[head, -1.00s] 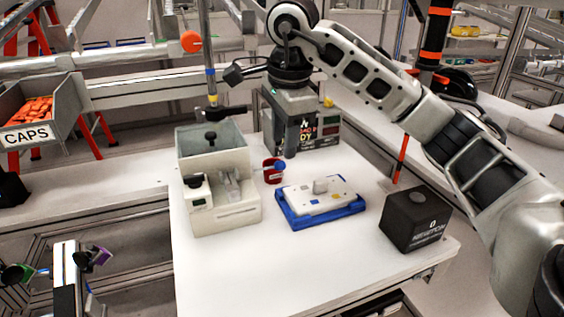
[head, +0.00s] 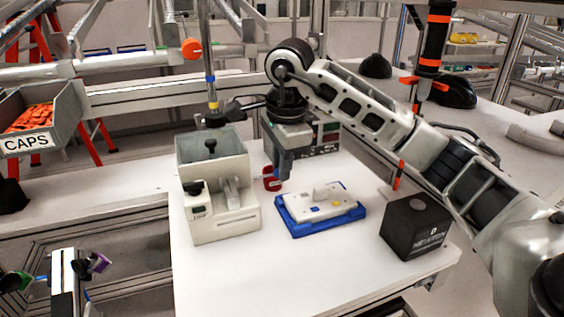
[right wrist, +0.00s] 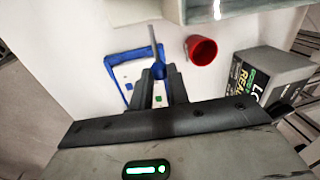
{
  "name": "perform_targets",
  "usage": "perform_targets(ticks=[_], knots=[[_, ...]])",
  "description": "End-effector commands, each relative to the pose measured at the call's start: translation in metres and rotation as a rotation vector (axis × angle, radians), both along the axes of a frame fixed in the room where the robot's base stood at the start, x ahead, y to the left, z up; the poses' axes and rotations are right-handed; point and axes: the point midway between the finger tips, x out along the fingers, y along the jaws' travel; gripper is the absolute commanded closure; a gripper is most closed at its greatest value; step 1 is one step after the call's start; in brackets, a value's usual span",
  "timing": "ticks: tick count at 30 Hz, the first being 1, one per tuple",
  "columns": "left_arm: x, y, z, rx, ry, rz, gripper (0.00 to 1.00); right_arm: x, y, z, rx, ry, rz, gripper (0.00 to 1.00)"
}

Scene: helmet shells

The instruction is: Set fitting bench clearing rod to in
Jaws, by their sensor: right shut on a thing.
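The right gripper (head: 283,172) is over the back of the fitting bench (head: 315,268), fingers pointing down. A cream machine (head: 225,218) with an open hopper and a black knob stands at the left. The left gripper is not in view.
A blue tray (head: 298,231) with a white panel lies right of the machine. The bench's front is clear. A CAPS bin (head: 60,133) hangs at left.

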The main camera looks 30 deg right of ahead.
Motion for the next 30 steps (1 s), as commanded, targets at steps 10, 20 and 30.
perform_targets(ticks=[10, 20, 30], knots=[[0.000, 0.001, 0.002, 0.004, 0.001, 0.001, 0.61, 0.007, 0.032, 0.000, 0.002, 0.001, 0.004, 1.00], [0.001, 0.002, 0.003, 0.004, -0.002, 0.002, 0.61, 0.007, 0.032, 0.000, 0.003, -0.001, 0.005, 0.61], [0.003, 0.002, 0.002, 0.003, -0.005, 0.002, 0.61, 0.007, 0.032, 0.011, 0.002, -0.003, 0.002, 0.61]])
